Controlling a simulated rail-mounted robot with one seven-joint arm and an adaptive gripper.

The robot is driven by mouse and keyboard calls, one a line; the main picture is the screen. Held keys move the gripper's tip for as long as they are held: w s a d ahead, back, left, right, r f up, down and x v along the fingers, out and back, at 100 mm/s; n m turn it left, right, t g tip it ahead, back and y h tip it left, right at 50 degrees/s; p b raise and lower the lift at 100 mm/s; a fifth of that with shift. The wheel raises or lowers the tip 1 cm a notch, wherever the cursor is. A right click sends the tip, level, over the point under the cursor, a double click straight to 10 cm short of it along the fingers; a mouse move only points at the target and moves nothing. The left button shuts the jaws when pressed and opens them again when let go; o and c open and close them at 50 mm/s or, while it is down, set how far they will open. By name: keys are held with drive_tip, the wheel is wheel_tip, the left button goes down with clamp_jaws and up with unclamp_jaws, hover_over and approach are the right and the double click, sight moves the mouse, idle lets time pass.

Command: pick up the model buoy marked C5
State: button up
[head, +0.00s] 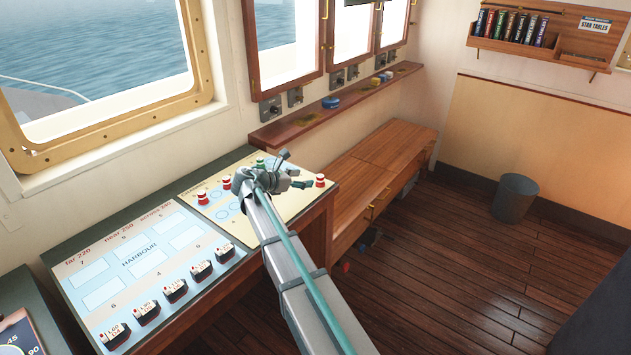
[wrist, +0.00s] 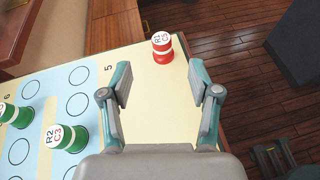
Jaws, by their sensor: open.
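A red buoy with a white top (wrist: 162,46) stands upright near the panel's edge in the wrist view. Its small sideways label seems to read R1 and C5, though the lettering is hard to make out. In the head view this red buoy (head: 320,181) appears at the right end of the yellow chart panel (head: 243,228). My gripper (wrist: 160,78) is open and empty. The buoy lies beyond the fingertips, roughly centred between them and apart from them. A green buoy marked R2 C3 (wrist: 68,136) stands to the left.
Another green buoy (wrist: 14,114) stands at the wrist view's left edge. Two red buoys (head: 203,198) (head: 226,182) stand on the panel's left side. Dark model ships (head: 175,289) line the harbour chart. A wooden bench (head: 372,175) lies beyond the console; the floor right is open.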

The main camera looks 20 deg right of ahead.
sight(318, 178)
drive_tip(key=p+x, duration=0.1)
drive_tip(key=x, duration=0.3)
drive_tip(key=p+x, duration=0.1)
drive_tip(key=x, duration=0.4)
drive_tip(key=shift+s+d+f+p, duration=0.15)
drive_tip(key=shift+d+p, duration=0.1)
drive_tip(key=shift+p, duration=0.15)
drive_tip(key=shift+c, duration=0.4)
drive_tip(key=c, duration=0.9)
